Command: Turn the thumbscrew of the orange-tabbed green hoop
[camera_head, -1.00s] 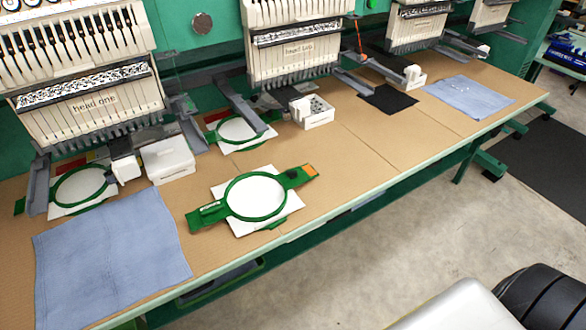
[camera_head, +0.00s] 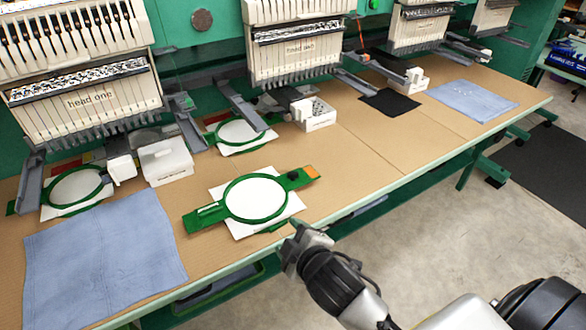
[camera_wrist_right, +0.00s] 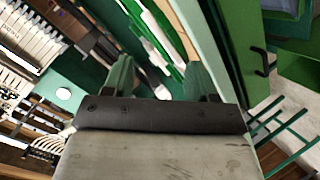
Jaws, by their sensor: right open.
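The green hoop (camera_head: 226,202) with an orange tab (camera_head: 312,171) lies flat on the table over white fabric, in the middle of the head view. A small dark part (camera_head: 293,176) sits on its right arm beside the tab; I cannot tell whether this is the thumbscrew. My right gripper (camera_head: 291,243) is at the table's front edge, just in front of and below the hoop, apart from it. In the right wrist view its two fingers (camera_wrist_right: 161,75) are spread with nothing between them. Green and white strips beyond them may be the hoop and fabric. My left gripper is not in view.
The brown table (camera_head: 350,180) is clear right of the hoop. A blue cloth (camera_head: 100,255) lies at the front left. White boxes (camera_head: 166,162) and other green hoops (camera_head: 241,132) stand behind, under the embroidery heads (camera_head: 85,105). A black cloth (camera_head: 389,102) lies farther right.

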